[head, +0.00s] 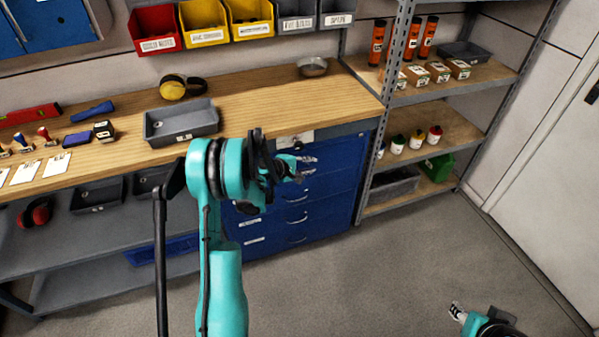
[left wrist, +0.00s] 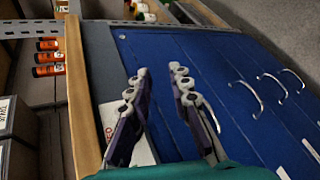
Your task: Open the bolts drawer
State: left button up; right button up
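The blue drawer cabinet (head: 335,185) stands under the right end of the workbench, with several closed drawers and silver bar handles. The label words are too small to read, so I cannot tell which drawer is the bolts drawer. My left gripper (head: 305,168) is in front of the upper drawers, near the upper handles. In the left wrist view my left gripper (left wrist: 160,71) has its fingers apart with nothing between them. The nearest handle (left wrist: 211,114) shows just beside the right finger, partly hidden; more handles (left wrist: 248,96) lie further right. My right gripper (head: 457,312) is low at the bottom right, its fingers unclear.
The wooden workbench top (head: 270,105) overhangs the cabinet, with a grey tray (head: 182,122) on it. A metal shelf rack (head: 435,75) with bottles and boxes stands right of the cabinet. The floor (head: 400,265) before the cabinet is clear.

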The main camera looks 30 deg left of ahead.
pick_arm(q)
jog(key=a+f+n+t, duration=0.3)
jog(key=a+f+n, duration=0.3)
jog(key=a+f, duration=0.45)
jog(key=w+d+f, duration=0.1)
jog(key=w, duration=0.1)
jog(key=w+d+f+b, duration=0.1)
jog(key=w, duration=0.1)
jog(key=w+d+f+b, duration=0.1)
jog(key=w, duration=0.1)
jog(key=shift+w+f, duration=0.1)
jog(key=shift+w, duration=0.05)
grip_shut()
